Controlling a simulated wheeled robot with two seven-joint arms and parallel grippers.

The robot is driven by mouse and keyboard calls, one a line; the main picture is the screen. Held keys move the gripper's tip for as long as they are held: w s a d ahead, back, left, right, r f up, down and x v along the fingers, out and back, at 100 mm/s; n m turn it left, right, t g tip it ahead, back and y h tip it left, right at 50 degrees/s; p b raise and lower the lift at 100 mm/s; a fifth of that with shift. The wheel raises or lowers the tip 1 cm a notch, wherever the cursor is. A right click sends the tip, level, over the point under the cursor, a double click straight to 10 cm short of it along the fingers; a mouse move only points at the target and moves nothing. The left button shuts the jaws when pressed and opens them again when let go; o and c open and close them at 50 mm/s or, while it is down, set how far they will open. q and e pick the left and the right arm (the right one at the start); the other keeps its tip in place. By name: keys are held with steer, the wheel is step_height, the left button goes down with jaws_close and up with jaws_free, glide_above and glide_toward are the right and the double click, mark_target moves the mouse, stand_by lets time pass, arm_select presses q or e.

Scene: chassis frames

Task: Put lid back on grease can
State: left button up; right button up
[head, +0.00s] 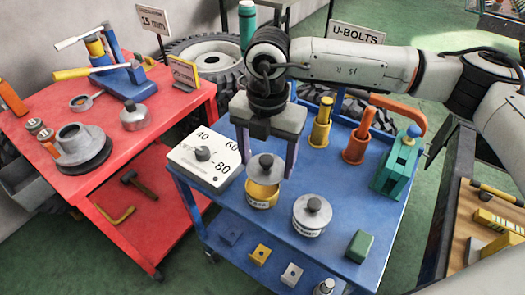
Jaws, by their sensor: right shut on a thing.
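A yellow can (262,200) with a pale label stands on the blue cart top; I take it for the grease can. A grey round lid (266,173) with a dark knob is right over its mouth. My right gripper (267,166) points down with one finger on each side of the lid and is shut on it. Some of the can's yellow shows below the lid's edge; I cannot tell whether the lid touches the rim. My left gripper is not in view.
A lidded grey can (309,220) stands close at the right. A white dial box (205,160) is at the left. Yellow (320,125) and orange (357,148) holders and a green device (397,165) stand behind. A green block (359,246) lies near the front edge.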

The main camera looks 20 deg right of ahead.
steer(key=m, duration=0.2)
steer(key=w+m, duration=0.1)
steer(key=m, duration=0.3)
steer(key=shift+w+a, duration=0.2)
steer(key=shift+w, duration=0.05)
steer(key=shift+m, duration=0.3)
steer(key=shift+f+b, duration=1.55)
steer(key=shift+f, duration=1.1)
steer(key=shift+f+b, duration=0.4)
steer(key=shift+f, duration=0.15)
steer(key=shift+f+b, duration=0.15)
steer(key=shift+b, duration=0.5)
steer(key=o, duration=1.4)
